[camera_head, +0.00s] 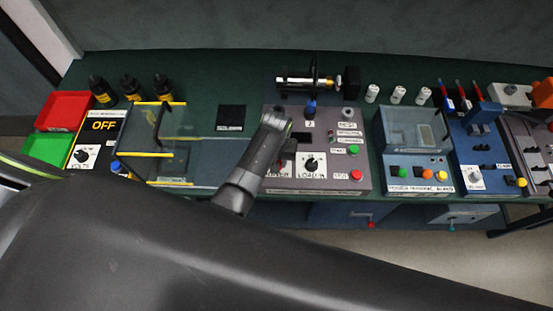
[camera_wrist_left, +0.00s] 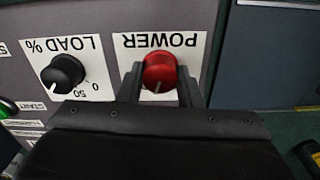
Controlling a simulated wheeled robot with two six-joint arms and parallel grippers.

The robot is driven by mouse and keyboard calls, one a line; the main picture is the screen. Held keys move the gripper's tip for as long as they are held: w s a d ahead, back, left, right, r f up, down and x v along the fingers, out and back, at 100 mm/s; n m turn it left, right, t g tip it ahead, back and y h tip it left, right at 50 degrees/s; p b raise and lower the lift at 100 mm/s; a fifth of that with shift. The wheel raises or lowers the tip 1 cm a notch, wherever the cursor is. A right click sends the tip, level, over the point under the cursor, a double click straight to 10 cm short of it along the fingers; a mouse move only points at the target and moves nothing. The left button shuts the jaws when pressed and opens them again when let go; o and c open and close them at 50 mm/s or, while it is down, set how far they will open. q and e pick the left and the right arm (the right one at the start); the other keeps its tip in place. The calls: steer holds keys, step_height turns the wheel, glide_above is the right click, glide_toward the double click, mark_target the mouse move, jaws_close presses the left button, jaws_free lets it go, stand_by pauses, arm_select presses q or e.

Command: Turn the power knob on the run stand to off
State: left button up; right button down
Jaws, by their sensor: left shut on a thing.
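The run stand (camera_head: 360,178) is a grey panel in the middle of the bench in the head view. Its red power knob (camera_wrist_left: 159,69) shows in the left wrist view, which sees the panel upside down. My left gripper (camera_wrist_left: 160,72) is shut on the knob, one finger on each side. The white pointer line on the knob points away from the POWER label (camera_wrist_left: 195,41). My right gripper is not seen.
A black LOAD % knob (camera_wrist_left: 63,73) sits beside the power knob. The green START button (camera_head: 353,149) and red STOP button (camera_head: 356,175) are further right. A clear-lidded station (camera_head: 185,155) stands left, a blue-grey pump tester (camera_head: 418,186) right. A metal cylinder (camera_head: 305,82) lies behind.

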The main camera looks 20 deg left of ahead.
arm_select(q)
steer(key=n, duration=0.6)
steer(key=shift+w, duration=0.1)
steer(key=n, duration=0.6)
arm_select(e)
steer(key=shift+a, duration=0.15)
arm_select(q)
steer(key=shift+n, duration=0.3)
steer(key=o, duration=1)
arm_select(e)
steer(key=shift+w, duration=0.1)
